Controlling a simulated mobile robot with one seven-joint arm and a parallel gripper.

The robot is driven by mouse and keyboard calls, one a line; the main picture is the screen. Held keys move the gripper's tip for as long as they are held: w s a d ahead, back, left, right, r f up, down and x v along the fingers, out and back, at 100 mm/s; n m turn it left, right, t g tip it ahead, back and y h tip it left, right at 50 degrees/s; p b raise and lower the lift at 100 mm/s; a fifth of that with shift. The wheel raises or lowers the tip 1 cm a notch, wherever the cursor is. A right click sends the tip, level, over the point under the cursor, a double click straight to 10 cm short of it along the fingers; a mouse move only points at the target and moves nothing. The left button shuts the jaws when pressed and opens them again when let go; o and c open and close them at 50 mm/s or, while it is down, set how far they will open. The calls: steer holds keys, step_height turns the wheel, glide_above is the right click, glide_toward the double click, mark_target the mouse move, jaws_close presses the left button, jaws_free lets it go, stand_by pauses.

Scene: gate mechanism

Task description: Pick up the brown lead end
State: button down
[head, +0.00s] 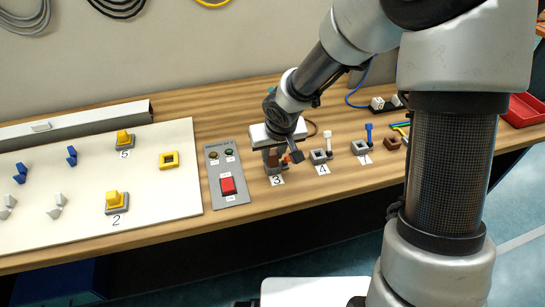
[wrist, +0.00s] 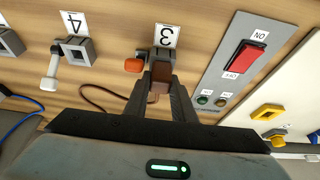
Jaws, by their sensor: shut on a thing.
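The brown lead end (wrist: 160,80) is between my fingertips in the wrist view, and my gripper (wrist: 163,86) is shut on it. It is at the grey holder marked 3 (wrist: 152,54); I cannot tell whether it is still seated or just clear of it. A thin brown lead (wrist: 92,98) curves away on the left and passes behind my gripper. In the head view my gripper (head: 278,153) points down at station 3, and the brown lead end (head: 273,160) shows beneath it, partly hidden.
An orange piece (wrist: 134,65) sits right beside the holder. Holder 4 (head: 319,157) with a white lever stands to the right in the head view. A grey panel with a red switch (head: 228,185) is on the left. Bare wood lies in front.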

mark_target(273, 151)
steer(key=shift+r, duration=0.1)
step_height(273, 151, up, 10)
steer(key=p, duration=0.4)
steer(key=shift+f, duration=0.2)
steer(key=shift+f+b, duration=1.85)
steer(key=shift+b, duration=0.15)
steer(key=shift+r, duration=0.1)
